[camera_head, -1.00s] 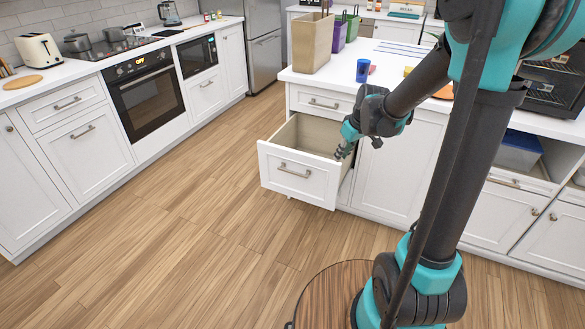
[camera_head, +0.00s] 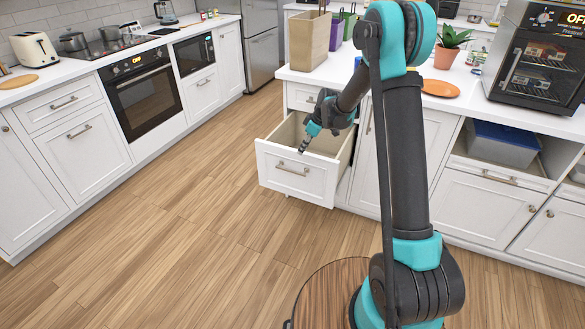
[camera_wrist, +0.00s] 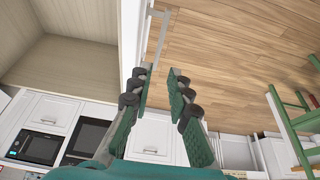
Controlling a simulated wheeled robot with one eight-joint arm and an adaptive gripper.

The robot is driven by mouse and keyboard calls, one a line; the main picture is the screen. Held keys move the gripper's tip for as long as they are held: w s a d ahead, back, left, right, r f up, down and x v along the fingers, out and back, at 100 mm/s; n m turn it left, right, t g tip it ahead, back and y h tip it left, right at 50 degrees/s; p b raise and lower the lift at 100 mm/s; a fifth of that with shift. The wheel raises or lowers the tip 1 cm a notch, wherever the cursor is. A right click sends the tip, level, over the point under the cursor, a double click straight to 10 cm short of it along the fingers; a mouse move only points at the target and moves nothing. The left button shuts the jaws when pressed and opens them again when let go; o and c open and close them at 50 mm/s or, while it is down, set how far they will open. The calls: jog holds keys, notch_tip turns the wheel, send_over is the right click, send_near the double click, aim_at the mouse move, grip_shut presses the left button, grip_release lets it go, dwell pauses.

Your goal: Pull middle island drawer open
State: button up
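The middle island drawer (camera_head: 272,169) is pulled well out from the island, below a shut top drawer (camera_head: 299,94). Its inside looks empty where I can see it. Its bar handle (camera_head: 293,171) is on the white front; the handle (camera_wrist: 158,36) also shows in the wrist view. My gripper (camera_head: 303,146) is at the top edge of the drawer front, above the handle. In the wrist view my gripper (camera_wrist: 160,76) has its fingers apart with nothing held between them. The left finger looks close to one end of the handle; I cannot tell whether they touch.
The island counter (camera_head: 300,75) holds a beige holder (camera_head: 308,42), an orange plate (camera_head: 440,89), a potted plant (camera_head: 447,46) and a black oven (camera_head: 535,65). A blue-grey bin (camera_head: 502,143) sits in an island opening. Wooden floor (camera_head: 190,220) left of the drawer is clear.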

aim_at(293, 171)
jog(key=x, duration=1.3)
jog(key=shift+d+f, duration=0.1)
jog(key=shift+d, duration=0.05)
jog(key=shift+c, duration=0.5)
grip_shut()
